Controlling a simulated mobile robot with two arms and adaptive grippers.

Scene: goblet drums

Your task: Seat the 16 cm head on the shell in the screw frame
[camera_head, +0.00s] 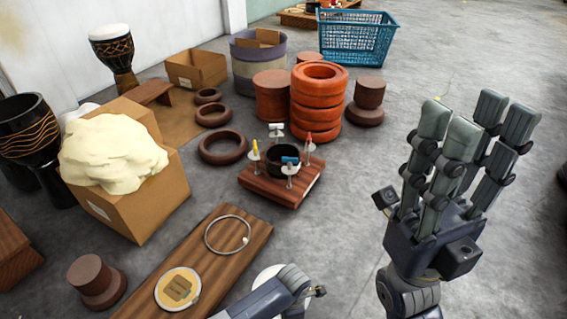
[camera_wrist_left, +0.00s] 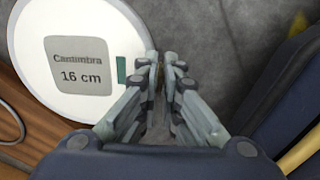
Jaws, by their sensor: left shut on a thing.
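The 16 cm head is a white disc with a grey label reading "Cantimbra 16 cm" and a green tab, in the left wrist view (camera_wrist_left: 82,108). My left gripper (camera_wrist_left: 162,65) is shut on its rim beside the tab. In the head view only part of the pale disc (camera_head: 264,276) shows behind my left arm, at the bottom. The screw frame (camera_head: 262,187) is a square wooden base with several upright screws with coloured handles. The dark, open-topped shell (camera_head: 279,164) stands among them. My right gripper (camera_head: 476,122) is open and empty at the right, fingers up.
A plank (camera_head: 222,262) left of my left arm carries a metal ring (camera_head: 210,247) and another labelled head (camera_head: 164,292). Stacked orange rings (camera_head: 318,110) stand behind the frame. A box with a cream lump (camera_head: 153,207) is at left. The floor right of the frame is clear.

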